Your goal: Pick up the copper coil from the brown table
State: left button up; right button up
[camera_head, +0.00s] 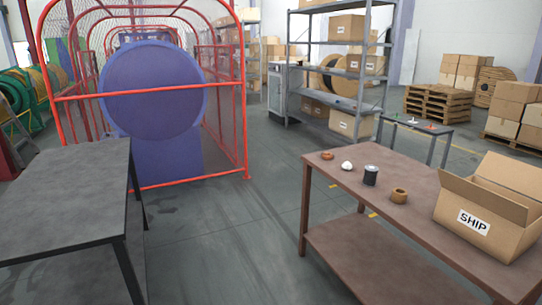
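The brown table (420,173) stands at the right. On its left end sits a small, low copper-orange ring-like item (328,155), which looks like the copper coil, though it is too small to be certain. A tan-brown roll (399,196) with a hole in its top, possibly tape, stands nearer the front edge. Between them are a small white item (347,166) and a dark cylinder with a light top (371,176). Neither of my grippers is in view.
An open cardboard box marked SHIP (485,228) stands on the brown table's right part. A dark table (60,190) is at the left. A red cage (245,90) surrounds a blue round machine part (152,90). Grey floor between the tables is clear.

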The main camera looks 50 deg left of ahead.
aim_at(327, 156)
jog(key=u, duration=1.1)
jog(key=i+j+z, duration=0.15)
jog(key=i, duration=0.3)
